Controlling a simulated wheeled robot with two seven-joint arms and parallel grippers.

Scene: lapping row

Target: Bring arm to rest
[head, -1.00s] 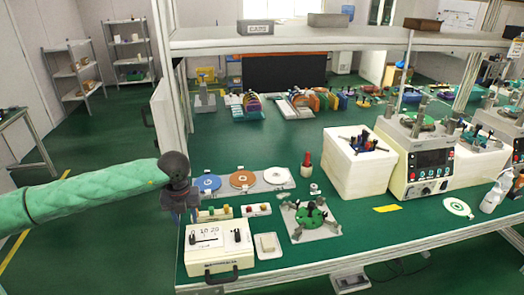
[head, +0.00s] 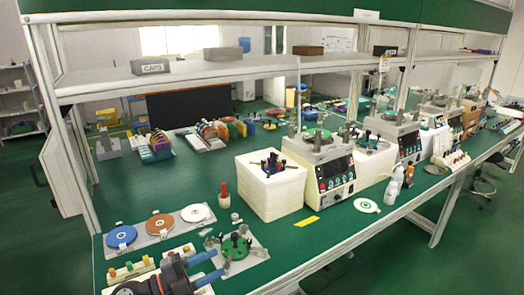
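My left gripper (head: 219,262) is low in the head view, over the front left part of the green bench (head: 330,215). Its dark body comes in at the bottom edge, and its two blue fingers point right. The fingers are apart, with nothing visible between them. The fingertips appear just in front of a grey plate with a green round fixture (head: 236,246); I cannot tell whether they touch it. Most of the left arm is out of the picture. My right gripper is not in view.
Blue (head: 121,236), orange (head: 159,224) and white (head: 197,212) discs lie on a plate behind the gripper. A red-handled tool (head: 224,198) stands near a white block (head: 268,187). A machine (head: 324,165) stands further right. An overhead shelf (head: 230,70) spans the bench.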

